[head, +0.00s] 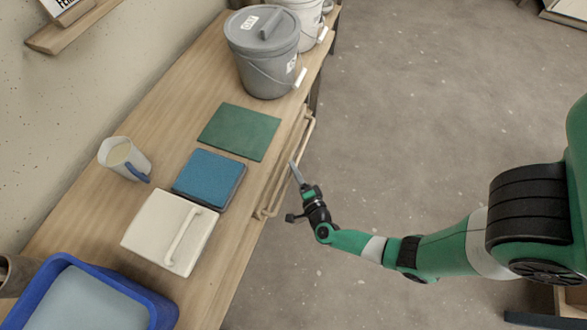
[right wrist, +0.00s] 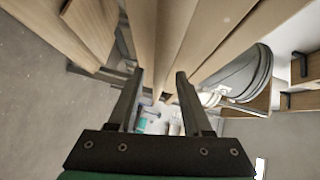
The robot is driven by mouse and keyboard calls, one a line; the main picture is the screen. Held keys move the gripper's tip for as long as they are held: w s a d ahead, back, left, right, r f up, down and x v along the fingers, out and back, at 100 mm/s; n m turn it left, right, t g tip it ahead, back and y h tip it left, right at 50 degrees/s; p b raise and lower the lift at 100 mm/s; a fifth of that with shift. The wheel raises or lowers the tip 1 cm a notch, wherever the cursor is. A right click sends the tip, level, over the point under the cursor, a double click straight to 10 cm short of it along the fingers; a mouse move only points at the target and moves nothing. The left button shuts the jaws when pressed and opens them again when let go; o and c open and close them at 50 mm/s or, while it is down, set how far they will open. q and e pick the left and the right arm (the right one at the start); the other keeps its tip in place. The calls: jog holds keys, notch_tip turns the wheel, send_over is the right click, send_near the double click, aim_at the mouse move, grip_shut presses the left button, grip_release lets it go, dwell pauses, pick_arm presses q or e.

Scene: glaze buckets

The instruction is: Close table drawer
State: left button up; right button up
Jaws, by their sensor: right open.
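The wooden table (head: 222,65) runs diagonally through the head view. Its drawer (head: 282,165) is at the table's right-hand long edge, with a long pale bar handle (head: 311,128) along the front. I cannot tell exactly how far the drawer stands out. My right gripper (head: 295,172) is beside the drawer front, close to the handle, fingers pointing toward the table. In the right wrist view the right gripper (right wrist: 159,76) is open, with long wooden bars or edges just beyond its fingertips. Contact is not clear. My left gripper is not in view.
On the table are a grey lidded bucket (head: 263,55), a white bucket (head: 308,20), a green mat (head: 239,132), a blue sponge-like block (head: 208,178), a white lidded box (head: 160,228), a mug (head: 122,157) and a blue tray (head: 62,262).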

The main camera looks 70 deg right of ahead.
jog(key=shift+x, duration=0.85)
grip_shut()
dwell(0.8)
